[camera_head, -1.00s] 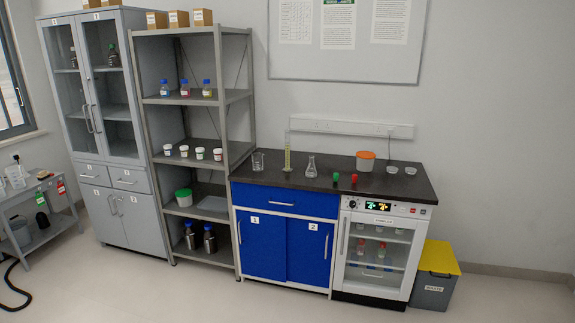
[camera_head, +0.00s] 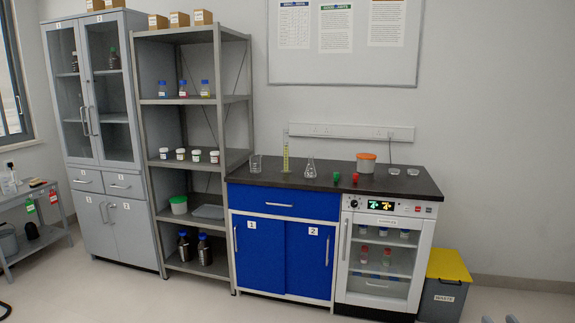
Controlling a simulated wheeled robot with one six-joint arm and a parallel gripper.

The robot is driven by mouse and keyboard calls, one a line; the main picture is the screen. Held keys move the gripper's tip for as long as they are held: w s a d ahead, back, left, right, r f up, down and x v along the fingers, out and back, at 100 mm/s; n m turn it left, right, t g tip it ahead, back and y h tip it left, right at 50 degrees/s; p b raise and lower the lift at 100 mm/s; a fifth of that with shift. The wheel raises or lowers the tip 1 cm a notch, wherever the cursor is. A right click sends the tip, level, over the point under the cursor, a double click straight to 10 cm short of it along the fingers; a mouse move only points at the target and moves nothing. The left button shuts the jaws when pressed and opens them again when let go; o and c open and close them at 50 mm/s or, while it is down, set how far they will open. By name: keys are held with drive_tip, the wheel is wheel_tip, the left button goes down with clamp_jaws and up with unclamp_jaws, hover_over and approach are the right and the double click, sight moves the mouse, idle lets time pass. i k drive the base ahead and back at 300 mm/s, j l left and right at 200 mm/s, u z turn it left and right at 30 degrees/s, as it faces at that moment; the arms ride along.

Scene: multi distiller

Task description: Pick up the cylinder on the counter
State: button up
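The cylinder (camera_head: 286,157) is a tall, thin, clear measuring cylinder with yellow-green contents. It stands upright on the dark counter (camera_head: 400,184), towards the back, between a beaker (camera_head: 255,165) on its left and a conical flask (camera_head: 310,169) on its right. It appears apart from both. Small grey and dark shapes poke up at the bottom right edge; they may be the tip of my arm, cut off by the frame. They are far from the cylinder, and no clear fingers show.
Red and green small items (camera_head: 336,177), an orange-lidded tub (camera_head: 366,163) and two clear dishes (camera_head: 403,171) stand right of the flask. A grey shelf rack (camera_head: 222,120) borders the counter's left. A yellow-lidded waste bin (camera_head: 448,265) stands at right. Floor in front is open.

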sight(286, 171)
drive_tip(key=i+l+u, duration=0.1)
drive_tip(key=i+u, duration=0.35)
drive_tip(key=i+l+u, duration=0.25)
drive_tip(key=i+u, duration=0.2)
drive_tip(key=i+l, duration=0.35)
drive_tip(key=i, duration=0.25)
drive_tip(key=i+l+u, duration=0.1)
drive_tip(key=i+l, duration=0.25)
drive_tip(key=i, duration=0.25)
drive_tip(key=i+l, duration=0.4)
drive_tip(key=i, duration=0.2)
drive_tip(key=i+l+u, duration=0.1)
drive_tip(key=i+l, duration=0.3)
drive_tip(key=i, duration=0.15)
